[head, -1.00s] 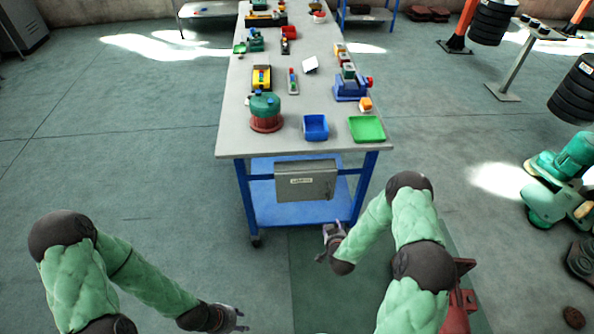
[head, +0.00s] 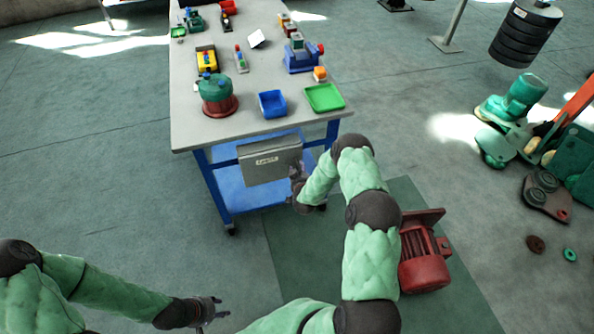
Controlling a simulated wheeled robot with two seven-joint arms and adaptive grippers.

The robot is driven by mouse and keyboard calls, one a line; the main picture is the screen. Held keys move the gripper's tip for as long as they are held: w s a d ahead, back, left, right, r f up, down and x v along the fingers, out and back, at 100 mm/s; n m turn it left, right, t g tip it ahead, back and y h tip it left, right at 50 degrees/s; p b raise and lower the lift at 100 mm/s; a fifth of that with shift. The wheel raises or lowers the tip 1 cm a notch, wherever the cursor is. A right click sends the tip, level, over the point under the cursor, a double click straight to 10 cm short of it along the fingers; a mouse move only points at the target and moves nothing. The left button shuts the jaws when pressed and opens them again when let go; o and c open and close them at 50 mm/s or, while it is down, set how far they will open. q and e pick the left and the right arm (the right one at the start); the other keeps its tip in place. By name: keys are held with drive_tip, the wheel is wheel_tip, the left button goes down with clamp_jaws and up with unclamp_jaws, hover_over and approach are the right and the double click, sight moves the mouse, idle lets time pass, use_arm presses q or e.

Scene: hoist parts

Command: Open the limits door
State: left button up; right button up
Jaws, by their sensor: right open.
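The limits door is the front of a grey metal box (head: 270,161) with a small pale label, mounted on the front end of the workbench below its top. The door looks closed. My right gripper (head: 298,178) is at the lower right edge of the box, open. It is small and dark here, and I cannot tell whether it touches the door. My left gripper (head: 213,311) is low over the floor, well in front of the bench and apart from the box. Its jaws are too small to read.
The workbench (head: 200,135) carries a blue bin (head: 272,104), a green tray (head: 324,97) and a green-and-red hoist part (head: 217,95) near its front edge. A red motor (head: 424,258) lies on the floor to the right of my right arm. The floor left of the bench is clear.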

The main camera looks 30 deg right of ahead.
drive_tip(key=shift+w+d+f, duration=0.15)
drive_tip(key=shift+w+d, duration=0.05)
drive_tip(key=shift+w, duration=0.25)
clamp_jaws()
drive_tip(key=shift+s, duration=0.1)
